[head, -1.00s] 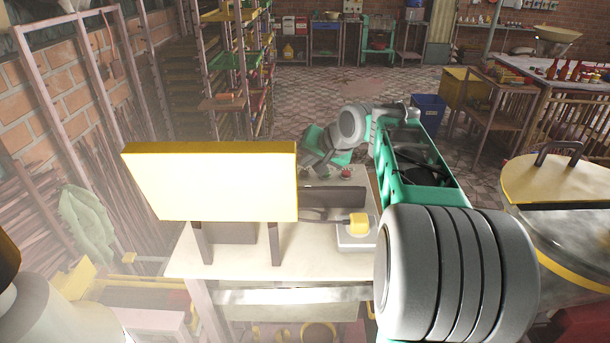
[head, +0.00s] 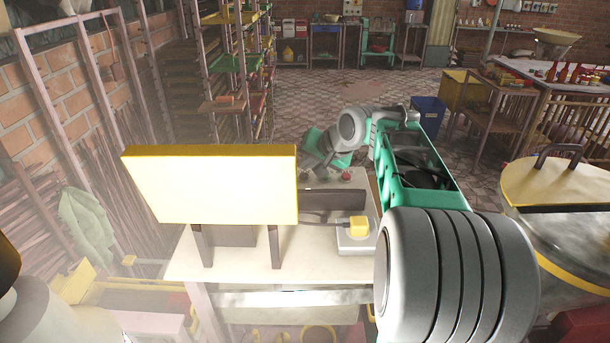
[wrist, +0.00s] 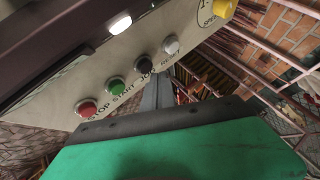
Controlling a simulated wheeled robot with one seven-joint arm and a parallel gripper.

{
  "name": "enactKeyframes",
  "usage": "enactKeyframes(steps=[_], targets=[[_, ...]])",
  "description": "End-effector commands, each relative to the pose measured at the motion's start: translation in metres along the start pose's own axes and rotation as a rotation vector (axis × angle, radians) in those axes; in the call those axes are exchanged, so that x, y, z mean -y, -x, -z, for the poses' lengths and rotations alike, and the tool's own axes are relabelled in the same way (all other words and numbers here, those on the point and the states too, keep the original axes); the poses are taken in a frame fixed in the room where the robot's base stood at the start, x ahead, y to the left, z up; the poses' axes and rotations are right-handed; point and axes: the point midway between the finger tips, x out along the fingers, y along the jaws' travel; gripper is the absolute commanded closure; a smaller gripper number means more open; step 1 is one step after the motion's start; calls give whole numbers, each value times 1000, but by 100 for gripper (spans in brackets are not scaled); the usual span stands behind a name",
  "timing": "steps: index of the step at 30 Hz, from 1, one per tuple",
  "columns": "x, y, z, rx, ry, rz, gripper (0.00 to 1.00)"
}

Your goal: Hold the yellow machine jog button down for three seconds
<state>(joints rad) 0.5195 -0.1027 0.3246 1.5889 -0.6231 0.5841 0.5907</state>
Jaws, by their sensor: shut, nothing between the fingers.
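In the wrist view, a tilted pale control panel carries a row of labelled buttons. The jog button (wrist: 145,65) is a dark, near-black round button above the label JOG. My gripper (wrist: 160,73) is shut and empty. Its grey fingertips end at the panel's lower edge, near the JOG and RESET labels, just below and right of the jog button in the picture. I cannot tell whether they touch the panel; they do not cover the button. In the head view, the yellow machine box (head: 210,185) stands on the table and the fingertips cannot be made out.
A green button (wrist: 115,86) and a red button (wrist: 87,107) lie left of the jog button, a white button (wrist: 171,44) right. A yellow knob (wrist: 225,8) is farther right. A lidded drum (head: 560,190) stands at right.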

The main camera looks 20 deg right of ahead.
Motion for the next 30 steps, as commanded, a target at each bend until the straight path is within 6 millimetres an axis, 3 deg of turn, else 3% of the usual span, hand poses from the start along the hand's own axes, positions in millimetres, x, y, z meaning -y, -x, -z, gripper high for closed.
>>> enactKeyframes(steps=[30], targets=[[-4,-7,-4,0,0,0,100]])
